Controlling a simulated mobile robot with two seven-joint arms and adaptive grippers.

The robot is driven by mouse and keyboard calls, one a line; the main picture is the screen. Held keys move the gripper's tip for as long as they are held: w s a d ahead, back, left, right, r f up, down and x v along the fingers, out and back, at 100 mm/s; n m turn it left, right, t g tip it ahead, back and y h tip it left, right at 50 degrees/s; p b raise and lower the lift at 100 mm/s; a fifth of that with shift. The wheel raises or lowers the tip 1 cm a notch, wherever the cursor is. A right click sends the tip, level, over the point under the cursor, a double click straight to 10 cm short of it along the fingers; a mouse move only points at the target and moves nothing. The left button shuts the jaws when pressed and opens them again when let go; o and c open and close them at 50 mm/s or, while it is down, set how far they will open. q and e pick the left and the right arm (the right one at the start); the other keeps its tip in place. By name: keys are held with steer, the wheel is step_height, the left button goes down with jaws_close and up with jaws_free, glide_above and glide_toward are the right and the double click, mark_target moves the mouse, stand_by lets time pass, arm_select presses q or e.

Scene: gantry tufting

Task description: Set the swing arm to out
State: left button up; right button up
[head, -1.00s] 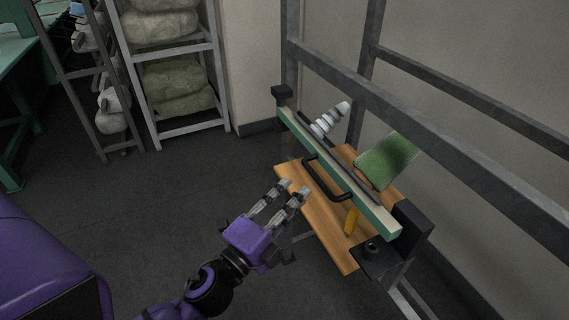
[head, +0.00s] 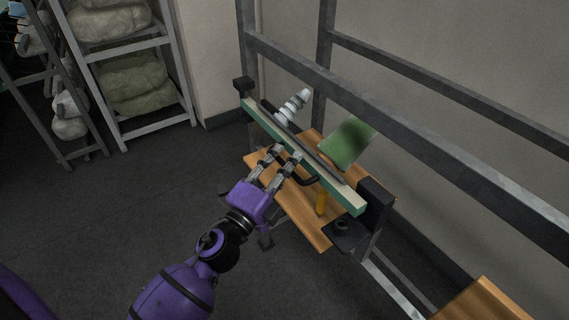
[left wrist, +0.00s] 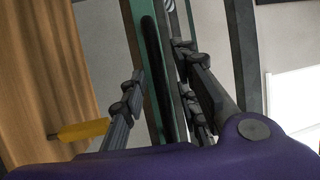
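The swing arm looks to be the long pale-topped, green-sided beam (head: 345,192) lying at a slant above a wooden board, with a black handle (head: 306,181) on its near side. My left gripper (head: 283,153) is at the beam's near side, by the handle's far-left end, which its fingers partly hide. In the left wrist view, its fingers (left wrist: 160,85) are apart, with the green beam (left wrist: 133,25) and a dark bar (left wrist: 152,70) showing between them. I cannot tell whether they touch the handle. My right gripper is not in view.
A black block with a knob (head: 341,228) is at the beam's near-right end. The wooden board (head: 290,203) carries a yellow piece (head: 321,202). White cones (head: 292,105) and a green pad (head: 347,142) are behind the beam. Grey gantry rails (head: 400,102) run above.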

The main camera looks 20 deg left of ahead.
arm_select(q)
jaws_close()
steer(key=shift+s+a+f, duration=0.1)
